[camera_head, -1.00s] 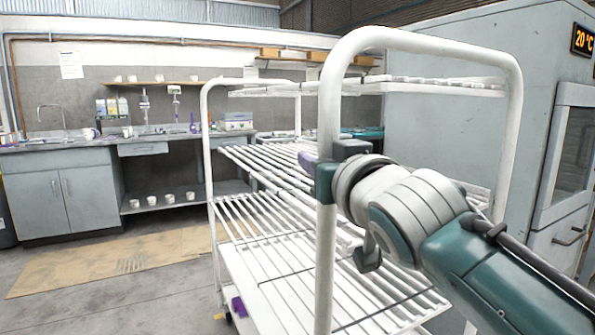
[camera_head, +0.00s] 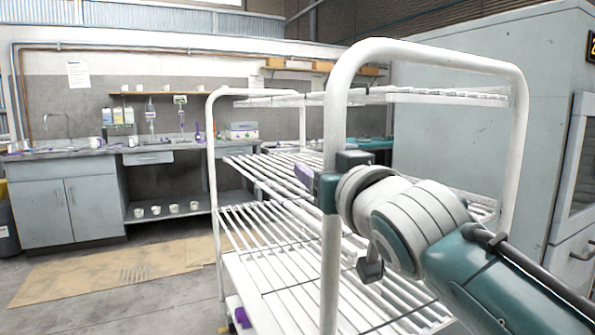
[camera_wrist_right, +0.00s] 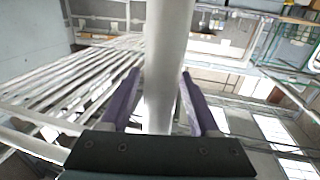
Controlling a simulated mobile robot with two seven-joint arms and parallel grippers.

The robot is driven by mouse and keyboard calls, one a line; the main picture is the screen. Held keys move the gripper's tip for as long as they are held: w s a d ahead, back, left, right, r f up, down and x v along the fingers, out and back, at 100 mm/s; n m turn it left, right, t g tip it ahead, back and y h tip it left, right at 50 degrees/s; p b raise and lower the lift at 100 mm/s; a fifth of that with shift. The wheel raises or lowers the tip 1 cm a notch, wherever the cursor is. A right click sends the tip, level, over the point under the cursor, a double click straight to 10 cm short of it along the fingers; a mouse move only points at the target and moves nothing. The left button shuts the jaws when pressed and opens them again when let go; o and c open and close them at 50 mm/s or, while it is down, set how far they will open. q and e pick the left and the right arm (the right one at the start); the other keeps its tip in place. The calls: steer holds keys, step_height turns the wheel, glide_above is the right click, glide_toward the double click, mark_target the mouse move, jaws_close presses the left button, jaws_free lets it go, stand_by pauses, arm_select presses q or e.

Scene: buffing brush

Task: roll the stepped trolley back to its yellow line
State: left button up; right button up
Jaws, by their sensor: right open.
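The stepped trolley (camera_head: 334,262) is a white tubular rack with slatted shelves at several heights. It stands upright in the middle of the head view. My right gripper (camera_head: 306,178) is at the trolley's near upright post. In the right wrist view the white post (camera_wrist_right: 165,60) runs between the two purple fingers of the right gripper (camera_wrist_right: 160,100). The fingers are open, with a gap seen on each side of the post. My left gripper is in neither view. I see no yellow line on the floor.
A grey sink counter (camera_head: 65,205) stands at the back left, with several white cups on its low shelf. A tan mat (camera_head: 110,268) lies on the floor before it. A large grey cabinet (camera_head: 480,120) stands behind the trolley on the right. Bare concrete shows at lower left.

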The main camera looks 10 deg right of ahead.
steer(key=s+d+p, duration=0.1)
steer(key=s, duration=0.8)
steer(key=shift+s+d, duration=0.25)
steer(key=shift+s, duration=0.15)
